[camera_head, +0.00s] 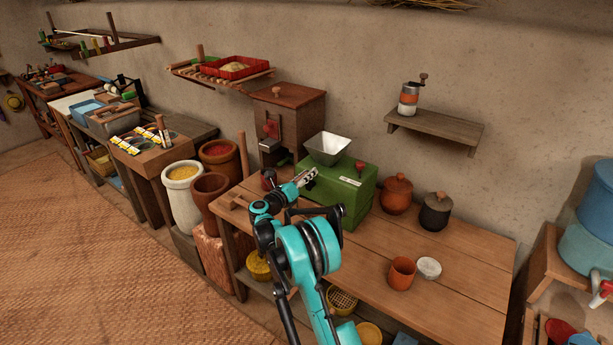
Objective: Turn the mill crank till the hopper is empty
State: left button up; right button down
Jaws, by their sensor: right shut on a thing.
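The mill is a green box (336,190) on the wooden bench, with a pale metal hopper (327,148) on its top. A red knob (360,167) stands at the right of the box's top. My right gripper (309,177) is at the box's left front, just below the hopper. It is shut on what seems to be the mill crank, mostly hidden by the fingers. My left gripper is out of view.
On the bench (420,285), a lidded clay pot (396,195), a dark pot (435,212), a clay cup (401,273) and a white dish (429,268) stand right of the mill. A wooden cabinet (298,112) stands behind it. The bench's right front is clear.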

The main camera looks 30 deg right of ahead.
jog(key=c, duration=1.3)
grip_release()
jog(key=shift+s+d+f, duration=0.15)
jog(key=shift+s+f, duration=0.1)
jog(key=shift+s, duration=0.05)
jog(key=shift+a, duration=0.2)
jog(key=v, duration=1.1)
jog(key=shift+s+a, duration=0.1)
jog(key=shift+a, duration=0.25)
